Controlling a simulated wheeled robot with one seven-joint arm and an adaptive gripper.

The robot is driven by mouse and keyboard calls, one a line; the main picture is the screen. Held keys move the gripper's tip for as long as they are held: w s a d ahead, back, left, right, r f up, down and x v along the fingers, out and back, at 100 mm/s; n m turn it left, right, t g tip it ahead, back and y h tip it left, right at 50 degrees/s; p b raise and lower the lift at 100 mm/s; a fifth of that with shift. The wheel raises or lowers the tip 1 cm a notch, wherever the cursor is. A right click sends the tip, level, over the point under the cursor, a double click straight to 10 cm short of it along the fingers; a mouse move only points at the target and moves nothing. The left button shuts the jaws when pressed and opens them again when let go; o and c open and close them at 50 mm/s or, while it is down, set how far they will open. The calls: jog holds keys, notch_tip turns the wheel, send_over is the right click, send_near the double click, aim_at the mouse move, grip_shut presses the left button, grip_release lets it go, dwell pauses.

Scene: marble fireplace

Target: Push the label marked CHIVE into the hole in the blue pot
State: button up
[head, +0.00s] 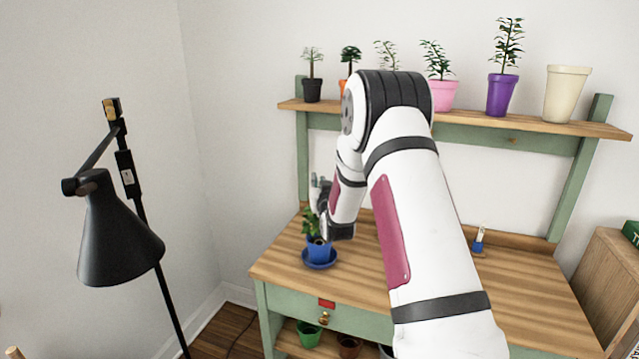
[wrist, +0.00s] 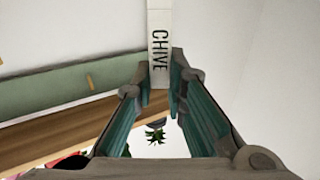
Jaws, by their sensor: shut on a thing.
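The label marked CHIVE (wrist: 160,40) is a pale strip with dark lettering, held between the fingertips of my gripper (wrist: 160,82) in the wrist view. It runs out past the fingertips to the top of that view. In the head view my gripper (head: 319,184) is partly hidden by my arm, close above the blue pot, and I cannot make out the label there. The blue pot (head: 318,251) holds a green plant (head: 309,222) and stands on a blue saucer (head: 307,261) at the bench's left. Its hole is hard to make out.
A shelf (head: 540,123) above the wooden bench (head: 310,284) bears several potted plants and an empty cream pot (head: 565,93). A small blue item (head: 478,240) stands at the bench's back right. A black lamp (head: 115,240) stands left of the bench.

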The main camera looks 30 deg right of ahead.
jog(key=shift+s, duration=0.1)
notch_tip(320, 180, down, 8)
jog(key=b, duration=0.5)
jog(key=shift+r, duration=0.25)
jog(key=shift+s+a+f+b, duration=0.1)
jog(key=shift+f+b, duration=0.1)
jog(key=shift+f, duration=0.3)
jog(key=shift+s+f+b, duration=0.1)
jog(key=shift+f+b, duration=0.05)
jog(key=shift+f, duration=0.4)
jog(key=o, duration=0.8)
jog(key=shift+o, duration=0.2)
jog(key=shift+r, duration=0.2)
jog(key=shift+w+r+p, duration=0.15)
jog(key=shift+r+p, duration=0.8)
jog(key=shift+r, duration=1.7)
